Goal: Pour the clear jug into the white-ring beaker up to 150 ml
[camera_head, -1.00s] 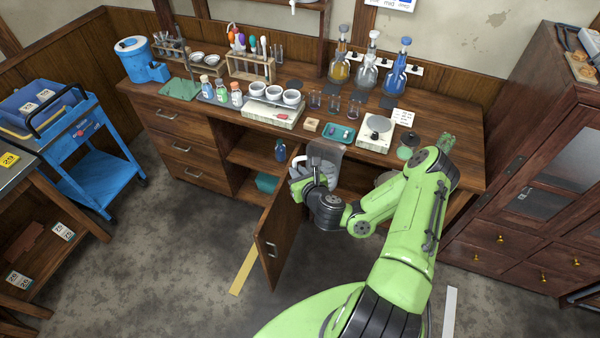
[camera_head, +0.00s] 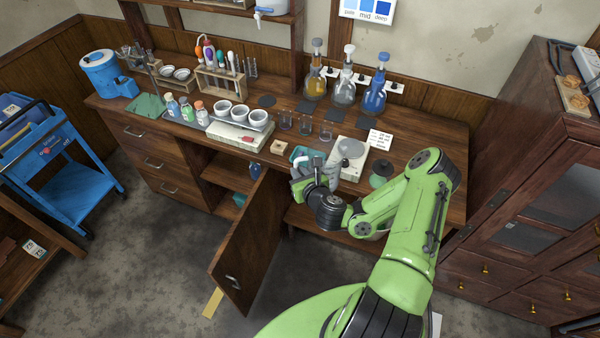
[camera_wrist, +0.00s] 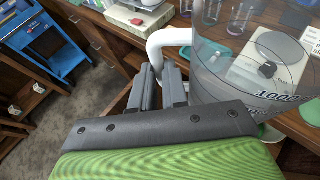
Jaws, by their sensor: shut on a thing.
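The clear jug (camera_wrist: 215,75) fills the right of the wrist view, with a 1000 mark low on its wall and a white handle (camera_wrist: 168,38). My gripper (camera_wrist: 159,76) is shut on this handle. In the head view my gripper (camera_head: 308,183) holds the jug near the counter's front edge; the arm hides much of it. How much liquid is in the jug is unclear. Small glass beakers (camera_head: 305,126) stand in a row on the counter beyond; they also show through and beside the jug in the wrist view (camera_wrist: 237,20). I cannot tell which has the white ring.
A white scale-like device (camera_head: 350,158) stands right of the beakers, with a note card (camera_head: 380,138) beside it. A teal tray (camera_head: 300,154) lies behind the jug. An open cabinet door (camera_head: 250,240) juts out below. Several flasks (camera_head: 343,90) stand at the back.

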